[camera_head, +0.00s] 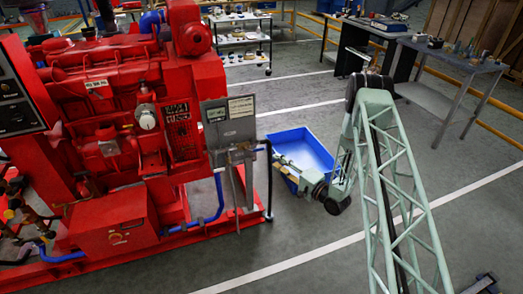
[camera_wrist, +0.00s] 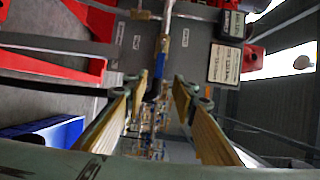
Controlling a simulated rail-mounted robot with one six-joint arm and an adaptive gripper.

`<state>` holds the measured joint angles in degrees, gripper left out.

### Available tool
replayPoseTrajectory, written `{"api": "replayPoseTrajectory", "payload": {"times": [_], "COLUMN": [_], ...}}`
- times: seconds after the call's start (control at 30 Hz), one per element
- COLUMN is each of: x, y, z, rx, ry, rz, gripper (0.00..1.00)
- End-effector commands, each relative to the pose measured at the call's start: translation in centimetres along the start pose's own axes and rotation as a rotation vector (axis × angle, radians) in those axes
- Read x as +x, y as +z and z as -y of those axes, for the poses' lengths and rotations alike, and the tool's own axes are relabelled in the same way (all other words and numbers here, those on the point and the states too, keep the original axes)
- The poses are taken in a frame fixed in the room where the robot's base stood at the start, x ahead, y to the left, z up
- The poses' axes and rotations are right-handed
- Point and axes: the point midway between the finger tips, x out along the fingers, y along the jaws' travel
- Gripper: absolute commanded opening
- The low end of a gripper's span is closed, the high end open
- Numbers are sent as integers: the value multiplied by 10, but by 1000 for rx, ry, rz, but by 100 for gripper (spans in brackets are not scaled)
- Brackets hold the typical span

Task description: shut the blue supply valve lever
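In the wrist view a slim blue lever (camera_wrist: 160,66) stands on a thin pipe in front of the grey panel (camera_wrist: 198,48). It lines up with the gap between my fingertips; whether it is between them or beyond them I cannot tell. My gripper (camera_wrist: 155,90) is open, with its two yellow-padded fingers apart on either side of the gap and nothing visibly held. In the head view my gripper (camera_head: 276,158) is just right of the grey panel (camera_head: 229,122), above the blue bin's left side. The lever is too small to make out surely in the head view.
The red diesel pumpset (camera_head: 120,110) fills the left side. A blue bin (camera_head: 312,143) sits on the floor behind my gripper. A workbench (camera_head: 455,62) and a shelf cart (camera_head: 243,40) stand at the back. The floor at lower centre is open.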

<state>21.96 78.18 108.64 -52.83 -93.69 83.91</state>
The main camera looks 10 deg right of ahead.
Motion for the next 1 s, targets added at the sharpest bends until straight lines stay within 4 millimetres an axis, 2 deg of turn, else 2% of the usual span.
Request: {"api": "replayPoseTrajectory", "payload": {"times": [0.63, 0.77, 1.0], "x": [2, 9, 33], "y": [2, 2, 2], "z": [-2, -2, -3], "rx": [12, 12, 10], "ry": [-8, -9, -8], "rz": [2, 4, 4], "gripper": [25, 25, 25]}}
